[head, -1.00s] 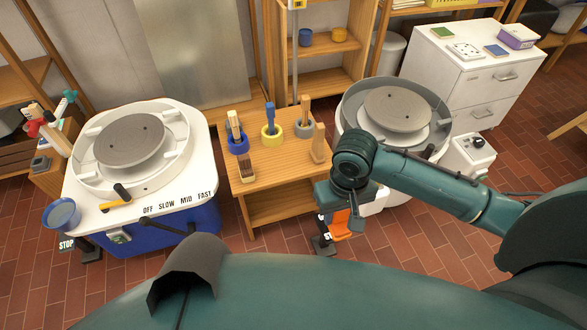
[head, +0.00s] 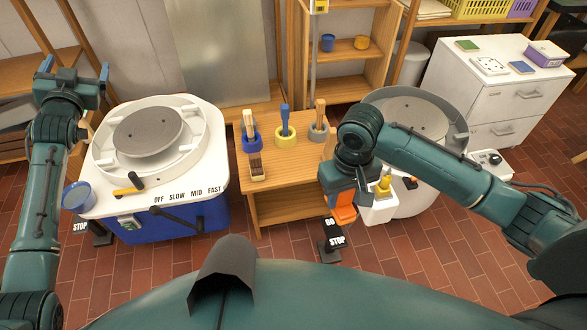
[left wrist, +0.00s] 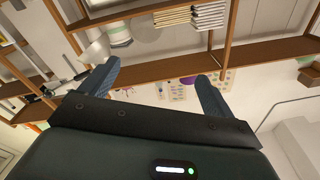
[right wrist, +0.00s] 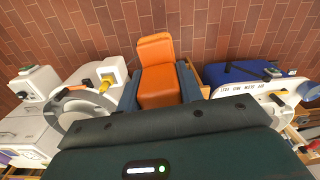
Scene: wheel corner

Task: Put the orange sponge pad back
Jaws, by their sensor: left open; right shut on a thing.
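The orange sponge pad (head: 344,212) is in my right gripper (head: 340,192), in the air in front of the wooden table's right side. In the right wrist view the orange pad (right wrist: 157,68) stands up between the two fingers, with brick floor behind it. The fingers cover its sides. My left gripper (head: 75,80) is raised at the far left, beside the left wheel. In the left wrist view its fingers (left wrist: 157,90) are wide apart with nothing between them, facing shelves.
The wooden table (head: 285,185) holds a blue holder (head: 251,138), a yellow holder (head: 285,140), a grey holder (head: 318,134) with tools, and a brush (head: 257,168). The left wheel (head: 150,140) and right wheel (head: 415,115) flank it. A white cabinet (head: 480,95) stands behind right.

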